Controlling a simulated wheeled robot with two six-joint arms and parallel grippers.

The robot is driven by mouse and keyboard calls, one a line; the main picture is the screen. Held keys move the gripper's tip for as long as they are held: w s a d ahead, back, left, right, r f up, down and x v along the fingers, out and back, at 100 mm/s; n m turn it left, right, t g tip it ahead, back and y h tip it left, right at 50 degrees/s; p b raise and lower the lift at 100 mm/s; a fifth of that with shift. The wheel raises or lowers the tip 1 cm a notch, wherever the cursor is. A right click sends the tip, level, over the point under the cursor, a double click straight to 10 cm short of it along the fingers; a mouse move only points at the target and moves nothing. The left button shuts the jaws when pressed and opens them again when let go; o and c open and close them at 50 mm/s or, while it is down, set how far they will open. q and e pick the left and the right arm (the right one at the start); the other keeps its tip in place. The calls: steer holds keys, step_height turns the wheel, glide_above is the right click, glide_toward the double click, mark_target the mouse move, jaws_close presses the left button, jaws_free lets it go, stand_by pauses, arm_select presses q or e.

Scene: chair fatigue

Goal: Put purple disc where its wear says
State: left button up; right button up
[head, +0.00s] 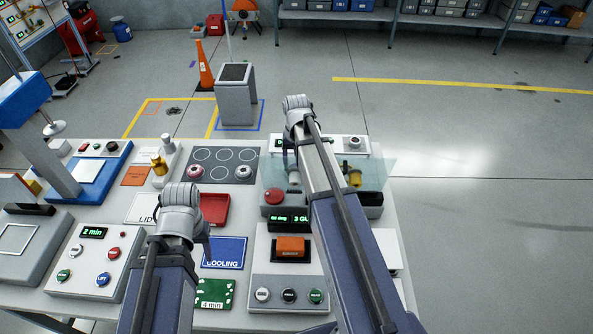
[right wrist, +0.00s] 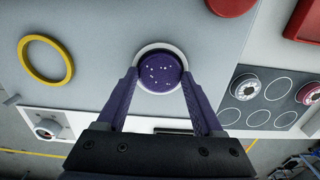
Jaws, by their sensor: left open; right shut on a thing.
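The purple disc (right wrist: 159,72) with white specks shows in the right wrist view, with a pale round rim around it. My right gripper (right wrist: 160,80) has its two purple fingers on either side of the disc, shut on it. Whether the disc rests in the rim or is lifted is not clear. In the head view the disc is hidden by my right arm. My left gripper (head: 205,243) is open and empty above the table, near the blue COOLING mat (head: 222,259). A dark panel with drawn circles (head: 219,156) carries two other discs, one pinkish red (head: 195,171), one pale (head: 243,171).
A red tray (head: 214,209), white LID card (head: 143,208), orange card (head: 137,176) and green 4 min mat (head: 214,292) lie on the table. A button box (head: 88,263) stands left. A clear pane (head: 379,172) is right of my arm. A yellow ring (right wrist: 46,78) lies near the disc.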

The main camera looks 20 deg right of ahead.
steer(key=shift+r+p, duration=2.4)
steer(key=shift+r, duration=0.1)
steer(key=shift+w+f, duration=0.1)
